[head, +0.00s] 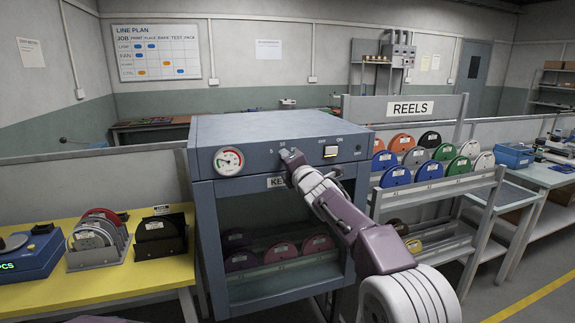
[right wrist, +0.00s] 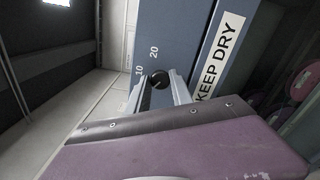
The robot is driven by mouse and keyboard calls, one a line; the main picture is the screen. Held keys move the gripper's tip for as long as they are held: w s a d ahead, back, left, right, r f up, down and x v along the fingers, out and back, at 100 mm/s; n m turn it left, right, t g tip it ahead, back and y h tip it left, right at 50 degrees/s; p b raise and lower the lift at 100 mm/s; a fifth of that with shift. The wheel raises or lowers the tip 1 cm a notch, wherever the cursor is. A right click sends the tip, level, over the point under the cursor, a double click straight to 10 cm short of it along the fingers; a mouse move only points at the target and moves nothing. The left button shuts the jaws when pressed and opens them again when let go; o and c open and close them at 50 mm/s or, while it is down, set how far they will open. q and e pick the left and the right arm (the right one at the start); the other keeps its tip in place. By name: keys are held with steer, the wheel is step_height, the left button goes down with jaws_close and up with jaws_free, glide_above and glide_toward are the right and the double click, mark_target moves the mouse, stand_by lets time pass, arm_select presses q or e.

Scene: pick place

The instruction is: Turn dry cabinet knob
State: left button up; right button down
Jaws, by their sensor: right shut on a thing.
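The dry cabinet (head: 258,130) is a blue-grey box with a glass door, standing in the middle of the head view. Its black round knob (right wrist: 160,79) sits on the upper front panel beside the printed numbers 10 and 20. My right gripper (head: 290,158) reaches the panel from the lower right and covers most of the knob in the head view. In the right wrist view, the two fingers of my right gripper (right wrist: 161,90) stand on either side of the knob, shut on it. My left gripper is not in view.
A yellow table (head: 130,275) with reels stands at left. A rack of coloured reels (head: 432,188) stands close at right, with a bench beyond it.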

steer(key=shift+r+n, duration=0.15)
steer(key=shift+n, duration=0.45)
steer(key=c, duration=1.5)
jaws_free()
steer(key=o, duration=0.4)
steer(key=shift+w, duration=0.1)
steer(key=b+v, duration=0.5)
steer(key=v, duration=0.4)
